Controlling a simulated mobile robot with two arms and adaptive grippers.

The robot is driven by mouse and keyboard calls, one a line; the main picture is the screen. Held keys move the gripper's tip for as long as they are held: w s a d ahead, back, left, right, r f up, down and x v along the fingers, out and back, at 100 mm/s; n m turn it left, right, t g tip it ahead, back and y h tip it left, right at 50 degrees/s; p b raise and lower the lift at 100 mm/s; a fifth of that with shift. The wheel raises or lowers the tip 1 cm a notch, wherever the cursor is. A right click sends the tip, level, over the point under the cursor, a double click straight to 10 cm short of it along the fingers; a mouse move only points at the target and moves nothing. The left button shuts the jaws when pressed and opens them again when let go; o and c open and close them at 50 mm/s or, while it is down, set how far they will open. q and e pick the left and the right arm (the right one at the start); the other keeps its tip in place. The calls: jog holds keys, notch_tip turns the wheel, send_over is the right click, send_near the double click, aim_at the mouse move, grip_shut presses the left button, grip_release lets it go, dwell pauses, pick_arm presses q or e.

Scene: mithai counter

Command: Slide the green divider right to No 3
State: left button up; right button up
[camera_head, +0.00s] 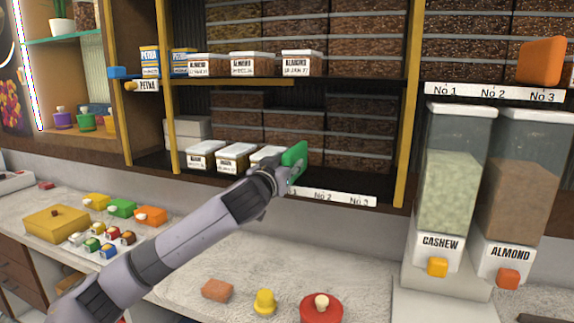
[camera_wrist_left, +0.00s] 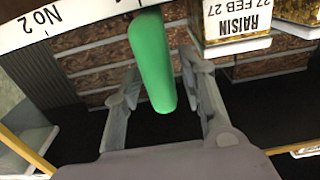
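The green divider (camera_head: 296,157) stands on the lower shelf just right of a row of white-lidded boxes. A label strip (camera_head: 340,197) on that shelf's front edge shows No 2 and No 3 to the right of the divider. My left gripper (camera_head: 282,182) is at the divider, partly hiding its lower part. In the left wrist view the divider (camera_wrist_left: 152,62) lies between the two spread fingers of my left gripper (camera_wrist_left: 160,95), with gaps on both sides. No. 2 also shows on the strip (camera_wrist_left: 45,18) there. My right gripper is not in view.
White-lidded boxes (camera_head: 237,154) stand left of the divider; a Raisin box (camera_wrist_left: 235,20) is close beside a finger. The shelf to the right looks clear in front. An orange divider (camera_head: 541,61) stands on another shelf. Dispensers (camera_head: 450,170) stand at right.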

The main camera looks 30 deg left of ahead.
pick_arm(q)
grip_shut()
dwell(0.6)
